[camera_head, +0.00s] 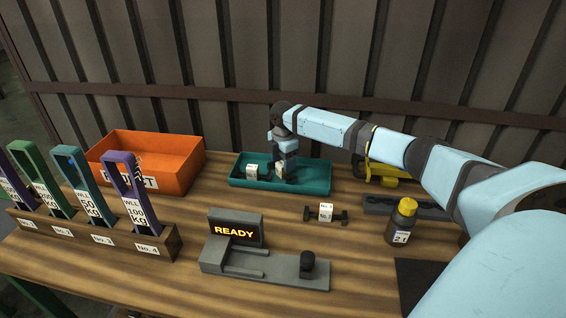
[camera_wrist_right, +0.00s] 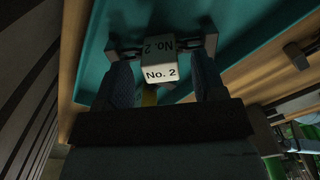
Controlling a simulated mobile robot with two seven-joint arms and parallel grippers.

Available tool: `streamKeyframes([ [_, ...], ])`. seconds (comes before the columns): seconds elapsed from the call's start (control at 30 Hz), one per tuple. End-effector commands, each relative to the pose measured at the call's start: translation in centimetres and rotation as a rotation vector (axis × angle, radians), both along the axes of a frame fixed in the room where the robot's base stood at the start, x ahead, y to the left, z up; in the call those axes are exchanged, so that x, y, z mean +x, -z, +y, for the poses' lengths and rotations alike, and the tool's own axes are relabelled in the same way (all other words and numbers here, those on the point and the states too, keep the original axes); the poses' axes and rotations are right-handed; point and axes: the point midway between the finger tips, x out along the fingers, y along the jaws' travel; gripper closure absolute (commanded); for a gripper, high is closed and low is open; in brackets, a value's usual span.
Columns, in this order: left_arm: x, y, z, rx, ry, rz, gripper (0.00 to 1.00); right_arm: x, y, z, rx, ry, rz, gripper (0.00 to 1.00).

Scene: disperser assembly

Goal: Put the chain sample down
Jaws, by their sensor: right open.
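My right gripper (camera_head: 283,178) reaches down into the teal tray (camera_head: 318,188) at the back middle of the table. In the right wrist view the gripper (camera_wrist_right: 162,82) is open, with one finger on each side of a chain sample with a white "No. 2" tag (camera_wrist_right: 161,73). Dark end pieces stick out on both sides of the tag, over the teal tray floor. In the head view the gripper partly hides this sample. Another white-tagged piece (camera_head: 252,170) is in the tray to its left. My left gripper is not in view.
Another tagged sample (camera_head: 325,212) lies on the table in front of the tray. An orange bin (camera_head: 178,175) stands left, a rack of coloured tags (camera_head: 90,236) front left. A "READY" device (camera_head: 265,268) and a yellow-capped bottle (camera_head: 402,222) stand in front.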

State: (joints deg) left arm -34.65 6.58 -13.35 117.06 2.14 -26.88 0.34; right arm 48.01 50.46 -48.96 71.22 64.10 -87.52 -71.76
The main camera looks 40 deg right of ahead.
Motion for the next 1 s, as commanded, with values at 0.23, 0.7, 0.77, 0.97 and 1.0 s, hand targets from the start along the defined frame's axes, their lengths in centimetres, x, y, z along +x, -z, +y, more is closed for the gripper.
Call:
streamKeyframes([
  [0.23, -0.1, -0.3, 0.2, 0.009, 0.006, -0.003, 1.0, 0.1, -5.0, 0.0, 0.0, -0.001, -0.003, 0.37],
  [0.7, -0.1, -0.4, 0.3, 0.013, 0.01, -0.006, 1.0, 0.1, -11.5, 0.0, 0.001, 0.001, 0.0, 0.37],
  [0.77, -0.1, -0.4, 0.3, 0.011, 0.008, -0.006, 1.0, 0.0, -11.6, 0.0, 0.0, 0.001, 0.0, 0.37],
  [0.97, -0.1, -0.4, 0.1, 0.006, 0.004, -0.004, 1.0, 0.0, -11.6, 0.0, 0.0, 0.001, 0.0, 0.37],
  [1.0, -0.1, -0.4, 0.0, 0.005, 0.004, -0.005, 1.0, 0.0, -11.6, 0.0, 0.001, 0.0, 0.0, 0.37],
])
